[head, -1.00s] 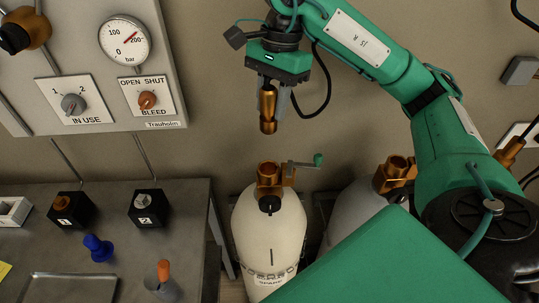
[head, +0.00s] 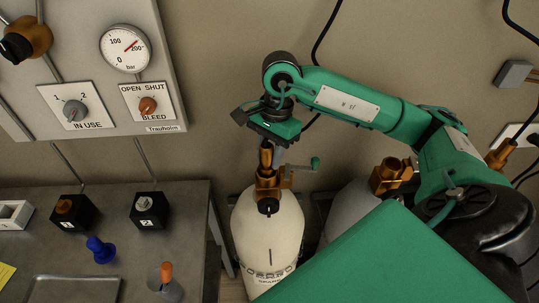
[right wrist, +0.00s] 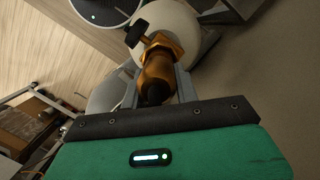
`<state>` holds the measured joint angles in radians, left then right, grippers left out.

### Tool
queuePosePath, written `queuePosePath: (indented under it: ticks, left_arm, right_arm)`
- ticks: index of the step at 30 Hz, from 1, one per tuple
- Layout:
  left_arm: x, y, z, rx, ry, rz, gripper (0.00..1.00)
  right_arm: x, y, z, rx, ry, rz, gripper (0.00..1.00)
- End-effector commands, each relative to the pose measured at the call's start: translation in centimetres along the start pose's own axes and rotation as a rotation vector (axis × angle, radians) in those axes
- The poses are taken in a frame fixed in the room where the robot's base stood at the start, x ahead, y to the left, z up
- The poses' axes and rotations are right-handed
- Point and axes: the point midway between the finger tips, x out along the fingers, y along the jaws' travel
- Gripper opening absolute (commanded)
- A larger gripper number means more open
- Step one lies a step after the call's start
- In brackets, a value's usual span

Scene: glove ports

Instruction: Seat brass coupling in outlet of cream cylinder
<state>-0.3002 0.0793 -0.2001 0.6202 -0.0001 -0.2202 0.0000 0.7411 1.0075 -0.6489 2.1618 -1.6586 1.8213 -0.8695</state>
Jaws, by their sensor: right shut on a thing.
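The cream cylinder (head: 268,228) stands upright in the middle of the head view, with a brass valve (head: 268,185) on top. My right gripper (head: 266,150) is directly above the valve, pointing down, shut on the brass coupling (head: 266,158). The coupling's lower end meets the top of the valve outlet; whether it is fully seated I cannot tell. In the right wrist view, the coupling (right wrist: 157,75) lies between the fingers and lines up with the valve (right wrist: 163,43) on the cream cylinder (right wrist: 172,22). My left gripper is in neither view.
A crank handle with a green knob (head: 315,163) sticks out right of the valve. A grey cylinder (head: 352,215) with a brass valve (head: 391,174) stands to the right. The bench (head: 112,262) on the left holds black blocks and a blue piece. A gauge panel (head: 172,70) hangs above it.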

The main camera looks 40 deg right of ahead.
Motion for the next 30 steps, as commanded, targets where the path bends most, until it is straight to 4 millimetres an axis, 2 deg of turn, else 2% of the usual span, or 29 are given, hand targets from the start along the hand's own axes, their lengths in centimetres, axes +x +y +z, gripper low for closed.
queuePosePath:
  ticks: [5,17,18,21,30]
  left_arm:
    - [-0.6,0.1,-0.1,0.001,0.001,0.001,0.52]
    - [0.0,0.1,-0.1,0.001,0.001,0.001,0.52]
    - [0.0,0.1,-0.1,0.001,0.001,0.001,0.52]
    - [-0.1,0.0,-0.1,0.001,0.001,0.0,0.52]
    - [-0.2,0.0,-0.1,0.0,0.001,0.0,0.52]
  right_arm:
    - [1.5,0.0,-0.3,0.0,0.0,-0.001,0.0]
    - [2.0,-0.1,-0.4,-0.001,0.001,-0.002,0.0]
    - [2.0,0.0,-0.4,0.0,0.001,-0.002,0.32]
    - [1.9,0.0,-0.4,0.0,0.001,-0.001,0.52]
    - [1.9,0.0,-0.4,0.0,0.0,0.001,0.52]
